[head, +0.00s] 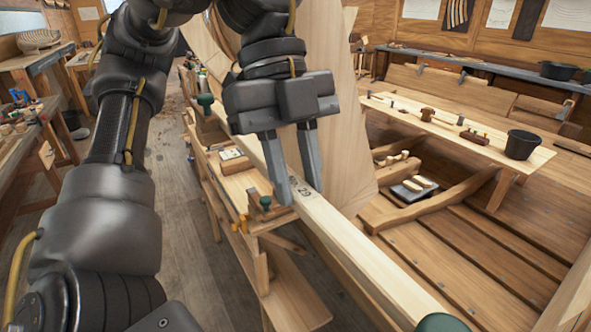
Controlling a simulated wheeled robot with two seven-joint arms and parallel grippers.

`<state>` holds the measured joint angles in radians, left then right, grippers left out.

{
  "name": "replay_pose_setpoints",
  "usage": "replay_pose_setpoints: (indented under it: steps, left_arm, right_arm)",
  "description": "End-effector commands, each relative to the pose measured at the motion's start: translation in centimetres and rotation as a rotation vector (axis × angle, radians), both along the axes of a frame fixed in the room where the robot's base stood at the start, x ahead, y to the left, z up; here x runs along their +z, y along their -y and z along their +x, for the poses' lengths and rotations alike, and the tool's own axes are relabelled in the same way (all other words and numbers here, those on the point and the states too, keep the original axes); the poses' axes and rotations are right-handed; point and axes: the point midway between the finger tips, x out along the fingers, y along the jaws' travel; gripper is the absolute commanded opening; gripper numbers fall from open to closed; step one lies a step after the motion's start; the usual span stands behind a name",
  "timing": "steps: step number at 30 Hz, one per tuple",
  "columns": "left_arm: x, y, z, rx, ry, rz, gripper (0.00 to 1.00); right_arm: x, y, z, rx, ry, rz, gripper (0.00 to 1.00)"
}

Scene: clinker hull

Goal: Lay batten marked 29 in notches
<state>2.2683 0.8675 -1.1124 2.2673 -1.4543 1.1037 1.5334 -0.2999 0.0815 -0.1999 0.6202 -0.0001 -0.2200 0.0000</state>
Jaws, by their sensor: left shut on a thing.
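My right gripper is not in view.
Tall pale planking (335,110) rises just right of the gripper. A narrow bench (241,183) with small tools stands left of the batten. On the right, a plank table (455,130) carries a black bucket (521,145). Open floor (185,215) lies at left.

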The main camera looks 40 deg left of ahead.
Motion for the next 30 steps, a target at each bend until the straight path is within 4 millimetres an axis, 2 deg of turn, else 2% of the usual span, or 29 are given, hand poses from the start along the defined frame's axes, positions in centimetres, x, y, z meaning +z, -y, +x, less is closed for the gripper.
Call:
replay_pose_setpoints:
  steps: [1, 5, 18, 23, 30]
  left_arm:
    - [-0.1, 0.0, 0.0, 0.0, 0.0, 0.0, 0.29]
    - [0.0, 0.0, 0.0, 0.0, 0.0, 0.0, 0.46]
    - [0.2, 0.0, 0.0, 0.001, 0.0, 0.0, 0.47]
    - [1.7, -0.4, 0.1, 0.003, 0.002, 0.002, 0.47]
    - [6.2, -2.0, 0.6, 0.007, 0.003, 0.0, 0.47]
  right_arm:
    - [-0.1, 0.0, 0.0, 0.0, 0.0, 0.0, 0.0]
    - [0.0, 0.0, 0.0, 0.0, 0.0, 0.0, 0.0]
    - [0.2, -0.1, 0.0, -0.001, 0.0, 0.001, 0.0]
    - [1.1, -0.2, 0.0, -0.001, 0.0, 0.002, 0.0]
    - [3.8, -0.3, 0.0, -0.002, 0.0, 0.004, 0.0]
